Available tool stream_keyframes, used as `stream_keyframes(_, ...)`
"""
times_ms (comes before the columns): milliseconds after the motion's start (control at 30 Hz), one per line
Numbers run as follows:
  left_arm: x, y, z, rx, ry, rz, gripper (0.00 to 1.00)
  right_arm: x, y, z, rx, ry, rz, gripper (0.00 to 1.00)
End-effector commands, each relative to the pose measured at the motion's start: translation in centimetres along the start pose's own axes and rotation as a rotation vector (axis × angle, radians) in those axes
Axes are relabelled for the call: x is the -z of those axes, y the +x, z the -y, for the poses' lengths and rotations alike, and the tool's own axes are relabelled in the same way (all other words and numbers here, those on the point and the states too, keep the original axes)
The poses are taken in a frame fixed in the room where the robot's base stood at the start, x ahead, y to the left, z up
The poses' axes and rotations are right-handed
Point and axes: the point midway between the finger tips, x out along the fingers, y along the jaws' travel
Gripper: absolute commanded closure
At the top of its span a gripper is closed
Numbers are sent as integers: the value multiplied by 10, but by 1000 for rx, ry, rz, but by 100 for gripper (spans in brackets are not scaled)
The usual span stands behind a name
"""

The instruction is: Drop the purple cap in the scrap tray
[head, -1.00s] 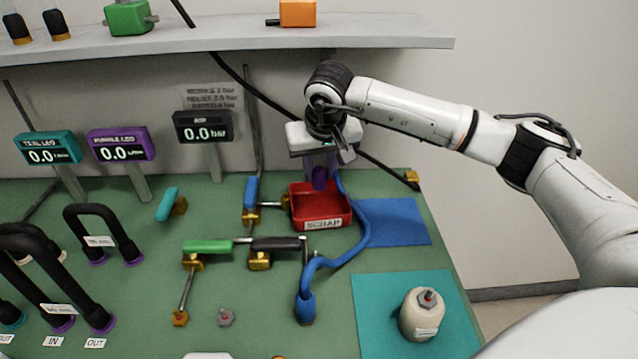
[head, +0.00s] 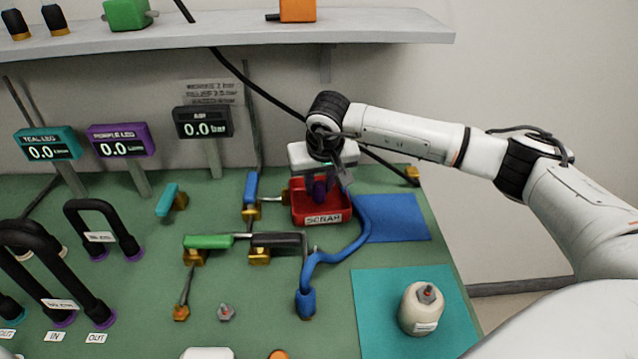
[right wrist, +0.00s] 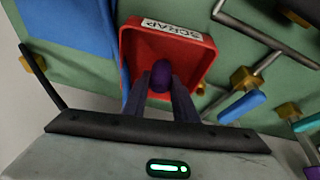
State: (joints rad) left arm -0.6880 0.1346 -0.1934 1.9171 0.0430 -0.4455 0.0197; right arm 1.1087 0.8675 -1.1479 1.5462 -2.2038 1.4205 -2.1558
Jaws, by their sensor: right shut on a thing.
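The purple cap (right wrist: 161,76) is between the fingertips of my right gripper (right wrist: 168,92), which is shut on it. In the head view the cap (head: 319,187) shows low over the red scrap tray (head: 335,215), inside the outline of its walls. The tray carries a white SCRAP label and also shows in the right wrist view (right wrist: 203,62). I cannot tell whether the cap touches the tray floor. My right gripper (head: 319,183) points down from above the tray. My left gripper is not in view.
A blue hose (head: 358,235) curves along the tray's right side. Valves with blue (head: 250,190), green (head: 208,242) and black (head: 278,240) handles stand left and in front. A cream bottle (head: 421,310) stands on the teal mat. A shelf (head: 380,28) hangs above the arm.

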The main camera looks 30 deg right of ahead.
Motion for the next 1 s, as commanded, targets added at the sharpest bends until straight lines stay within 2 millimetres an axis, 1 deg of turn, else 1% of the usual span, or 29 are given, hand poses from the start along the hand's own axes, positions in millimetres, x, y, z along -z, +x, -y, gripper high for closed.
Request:
stream_keyframes(100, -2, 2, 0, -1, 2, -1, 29, -2, 4, 0, 0, 1, -1, 99)
stream_keyframes(200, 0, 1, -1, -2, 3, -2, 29, -1, 3, 0, 0, 1, -1, 99)
stream_keyframes(233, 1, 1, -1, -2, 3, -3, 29, -1, 3, 0, 0, 1, 0, 71)
stream_keyframes(300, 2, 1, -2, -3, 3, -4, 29, -1, 3, 0, 0, 1, 0, 59)
stream_keyframes(333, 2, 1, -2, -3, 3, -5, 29, -1, 3, 0, 0, 1, 0, 55)
stream_keyframes(567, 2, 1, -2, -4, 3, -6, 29, -1, 3, 0, 0, 1, 0, 55)
stream_keyframes(667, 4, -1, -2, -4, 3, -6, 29, 0, 0, 0, 0, 1, -1, 55)
stream_keyframes(767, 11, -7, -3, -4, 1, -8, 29, 5, -10, 0, 1, 1, -1, 55)
stream_keyframes(867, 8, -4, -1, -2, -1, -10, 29, 5, -24, 0, 2, 0, -4, 55)
stream_keyframes(1000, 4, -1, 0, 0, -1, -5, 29, 5, -56, 0, 3, -1, -6, 55)
